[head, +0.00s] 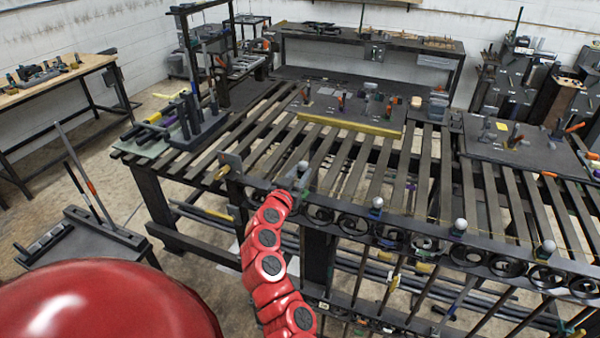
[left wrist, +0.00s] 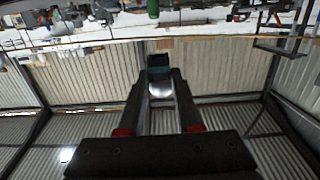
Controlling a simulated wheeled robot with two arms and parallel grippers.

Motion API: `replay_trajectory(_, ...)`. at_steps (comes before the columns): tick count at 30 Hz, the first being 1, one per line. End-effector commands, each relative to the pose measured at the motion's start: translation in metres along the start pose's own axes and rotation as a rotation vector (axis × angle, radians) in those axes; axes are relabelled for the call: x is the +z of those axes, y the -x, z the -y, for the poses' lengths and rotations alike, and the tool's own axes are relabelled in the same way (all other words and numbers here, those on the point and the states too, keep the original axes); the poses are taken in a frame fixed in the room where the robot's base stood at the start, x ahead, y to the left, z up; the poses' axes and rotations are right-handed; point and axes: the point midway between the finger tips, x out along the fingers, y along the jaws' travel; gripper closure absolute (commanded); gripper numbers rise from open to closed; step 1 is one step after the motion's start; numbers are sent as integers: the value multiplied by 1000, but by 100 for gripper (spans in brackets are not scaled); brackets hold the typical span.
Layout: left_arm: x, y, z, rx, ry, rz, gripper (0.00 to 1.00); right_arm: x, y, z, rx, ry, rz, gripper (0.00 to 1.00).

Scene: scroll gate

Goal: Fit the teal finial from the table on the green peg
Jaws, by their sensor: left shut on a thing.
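My left gripper (head: 298,182) is at the end of the red arm, beside the gate's top rail (head: 410,232). In the left wrist view, my left gripper (left wrist: 160,85) is shut on the teal finial (left wrist: 159,66), whose teal part is at the fingertips with a silver ball (left wrist: 161,88) between the fingers. A green thing (left wrist: 153,9) shows beyond the fingertips; I cannot tell if it is the green peg. In the head view the green peg is too small to make out surely. My right gripper is not in view.
Silver-ball finials (head: 460,226) stand along the rail above a row of dark scroll rings (head: 410,238). A slatted table (head: 345,165) lies behind, with a dark board (head: 350,108) bearing small parts. A rack of tools (head: 195,125) stands at its left end.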

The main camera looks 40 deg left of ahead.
Motion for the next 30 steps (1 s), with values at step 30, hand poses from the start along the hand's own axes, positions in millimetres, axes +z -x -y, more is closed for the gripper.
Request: replay_trajectory(30, 28, -2, 0, 0, 1, -1, 100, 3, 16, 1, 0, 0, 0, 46)
